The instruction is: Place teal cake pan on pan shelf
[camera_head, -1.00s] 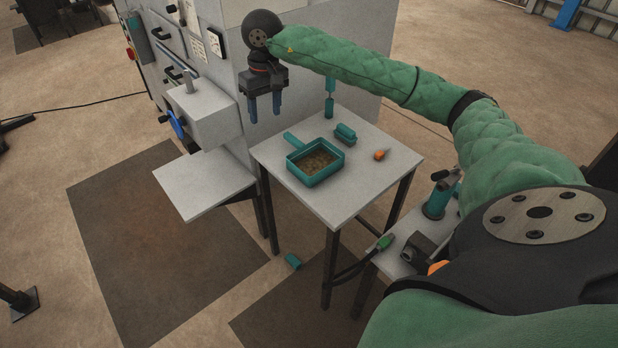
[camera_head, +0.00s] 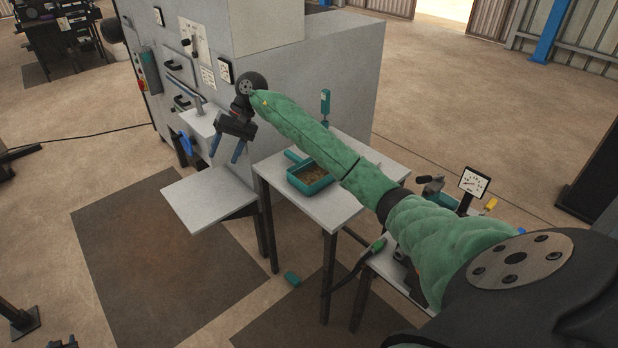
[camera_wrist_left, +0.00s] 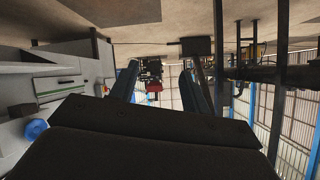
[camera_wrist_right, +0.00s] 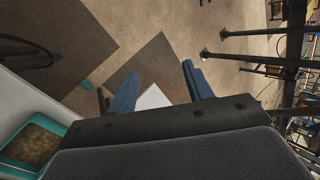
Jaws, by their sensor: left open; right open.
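The teal cake pan (camera_head: 318,187), a rectangular pan with a handle and brown crumbly contents, sits on the small grey table. My right forearm hides part of it in the head view. It also shows at the lower left of the right wrist view (camera_wrist_right: 16,168). A flat light-grey shelf (camera_head: 205,200), apparently the pan shelf, juts from the machine left of the table and looks bare. My right gripper (camera_head: 226,158) is open and empty, tilted, by the machine front above the shelf's back. My left gripper (camera_wrist_left: 160,85) is open and empty, with nothing between its fingers.
The grey machine (camera_head: 290,75) with handles and gauges stands behind the shelf. A teal bottle-like tool (camera_head: 325,105) stands at the table's back. A small teal piece (camera_head: 292,279) lies on the floor. A side bench with a dial gauge (camera_head: 473,182) is at right.

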